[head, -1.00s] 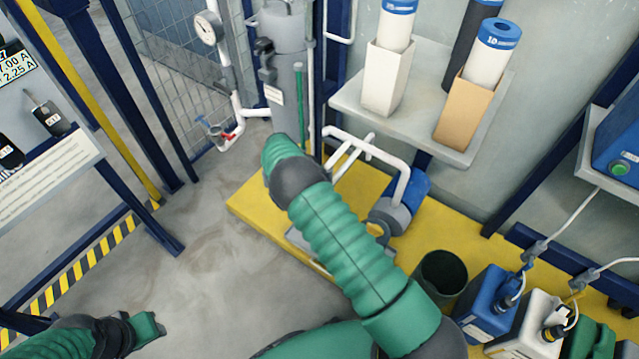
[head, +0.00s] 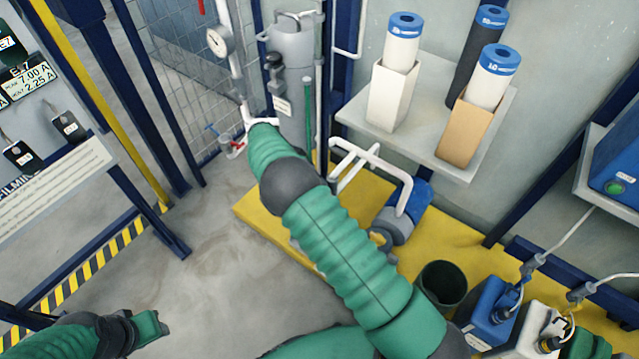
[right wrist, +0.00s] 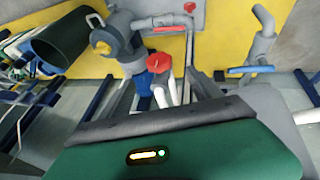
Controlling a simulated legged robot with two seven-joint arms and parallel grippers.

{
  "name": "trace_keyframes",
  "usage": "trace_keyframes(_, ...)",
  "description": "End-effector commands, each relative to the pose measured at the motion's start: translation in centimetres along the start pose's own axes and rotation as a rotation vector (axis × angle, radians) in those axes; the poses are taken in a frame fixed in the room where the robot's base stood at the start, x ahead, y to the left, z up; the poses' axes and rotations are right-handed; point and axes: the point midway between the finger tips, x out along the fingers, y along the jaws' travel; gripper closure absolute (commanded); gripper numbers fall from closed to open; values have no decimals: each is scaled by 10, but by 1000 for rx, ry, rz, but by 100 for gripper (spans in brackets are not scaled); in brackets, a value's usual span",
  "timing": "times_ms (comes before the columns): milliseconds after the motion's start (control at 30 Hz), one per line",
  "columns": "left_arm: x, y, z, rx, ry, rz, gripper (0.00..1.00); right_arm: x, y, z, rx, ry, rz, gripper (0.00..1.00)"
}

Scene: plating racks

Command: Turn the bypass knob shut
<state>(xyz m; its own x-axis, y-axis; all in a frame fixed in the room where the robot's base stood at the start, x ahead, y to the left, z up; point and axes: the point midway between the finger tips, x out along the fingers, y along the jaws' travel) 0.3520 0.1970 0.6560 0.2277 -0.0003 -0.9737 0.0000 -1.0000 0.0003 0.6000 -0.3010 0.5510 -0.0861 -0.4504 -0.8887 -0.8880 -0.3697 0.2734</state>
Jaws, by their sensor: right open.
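The right arm reaches toward the pipework at the back, and its green end (head: 262,138) overlaps the white pipe. In the right wrist view, a red knob (right wrist: 168,60) sits on a pale pipe stem, straight ahead of the green hand housing (right wrist: 180,145). Another red knob (right wrist: 190,7) and a blue handle (right wrist: 250,69) lie farther off. No label shows which is the bypass knob. The right fingertips are not clearly seen; the gripper is open and apart from the knobs. In the head view, a red handle (head: 236,150) is left of the arm. My left gripper (head: 152,327) is low at left, its jaws unclear.
A pressure gauge (head: 218,42) and grey vessel (head: 293,60) stand behind the hand. A yellow platform (head: 262,212) carries a blue pump (head: 405,205) and white pipes. A shelf with filter cartridges (head: 403,40) is at right.

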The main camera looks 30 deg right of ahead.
Motion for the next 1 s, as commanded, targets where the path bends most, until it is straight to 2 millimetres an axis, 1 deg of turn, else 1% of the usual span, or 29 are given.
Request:
trace_keyframes(33, -9, 0, -2, 0, 0, 0, 64, -19, 0, -2, 0, 1, -3, 27)
trace_keyframes(100, -13, 0, -3, 0, 0, 0, 64, -34, 0, -2, 0, 1, -2, 27)
trace_keyframes(233, -17, 0, -4, 0, 0, 0, 64, -53, 0, -1, 1, 1, -1, 27)
trace_keyframes(367, -18, 0, -4, 0, 0, 0, 64, -59, 0, 0, 1, 0, 1, 27)
trace_keyframes(767, -17, 0, -4, 0, 0, 0, 64, -59, 0, 0, 1, 0, 0, 27)
trace_keyframes(833, -17, 0, -4, 0, 0, 0, 64, -60, 2, -1, -9, -10, -6, 27)
trace_keyframes(933, -17, 0, -4, 0, 0, 0, 64, -67, 19, 0, -71, -60, -46, 27)
trace_keyframes(967, -17, 0, -4, 0, 0, 0, 64, -70, 27, 2, -104, -82, -69, 27)
trace_keyframes(1000, -17, 0, -4, 0, 0, 0, 64, -76, 39, 8, -162, -113, -107, 27)
